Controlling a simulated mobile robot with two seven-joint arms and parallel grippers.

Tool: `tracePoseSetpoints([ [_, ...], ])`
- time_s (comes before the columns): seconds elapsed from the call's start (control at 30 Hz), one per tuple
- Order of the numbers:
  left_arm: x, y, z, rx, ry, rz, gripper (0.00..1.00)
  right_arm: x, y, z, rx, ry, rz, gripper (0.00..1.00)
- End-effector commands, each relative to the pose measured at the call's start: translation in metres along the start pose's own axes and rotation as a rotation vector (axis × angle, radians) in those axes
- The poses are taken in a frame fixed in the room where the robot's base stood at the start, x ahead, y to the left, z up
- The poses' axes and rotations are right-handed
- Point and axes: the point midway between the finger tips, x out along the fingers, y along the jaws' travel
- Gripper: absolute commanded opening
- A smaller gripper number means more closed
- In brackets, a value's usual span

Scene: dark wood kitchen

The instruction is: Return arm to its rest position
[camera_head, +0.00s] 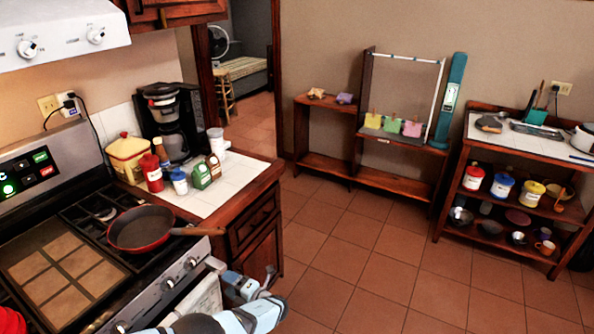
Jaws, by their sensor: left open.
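My left arm comes in at the bottom, in front of the stove. Its light blue and grey gripper (245,286) is open and small in the picture, near the stove's front right corner and below the counter. I see nothing held in it. The fine position of its fingers is hard to make out. My right gripper is not in view.
The stove (85,275) carries a red pan (140,229) whose handle points right. The tiled counter (232,180) holds a coffee maker (172,120), a yellow canister (128,157) and several bottles. Shelves (395,185) stand along the back wall. The tiled floor (375,270) is clear.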

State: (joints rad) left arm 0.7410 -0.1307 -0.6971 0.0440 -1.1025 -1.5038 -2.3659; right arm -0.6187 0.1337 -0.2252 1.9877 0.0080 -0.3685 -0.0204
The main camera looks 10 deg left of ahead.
Motion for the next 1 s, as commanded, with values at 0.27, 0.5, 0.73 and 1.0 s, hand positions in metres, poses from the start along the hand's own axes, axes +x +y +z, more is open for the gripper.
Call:
tracePoseSetpoints([
  [0.27,-0.057,-0.057,-0.032,-0.399,0.113,-0.24,0.66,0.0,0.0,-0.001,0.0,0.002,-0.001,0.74],
  [0.5,-0.124,-0.092,-0.093,-1.014,0.464,-0.509,0.66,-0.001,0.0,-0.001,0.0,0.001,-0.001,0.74],
  [0.73,-0.159,-0.074,-0.158,-1.558,0.929,-0.604,0.66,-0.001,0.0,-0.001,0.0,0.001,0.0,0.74],
  [1.0,-0.17,0.004,-0.242,-2.098,1.543,-0.522,0.66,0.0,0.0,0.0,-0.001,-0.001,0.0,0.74],
])
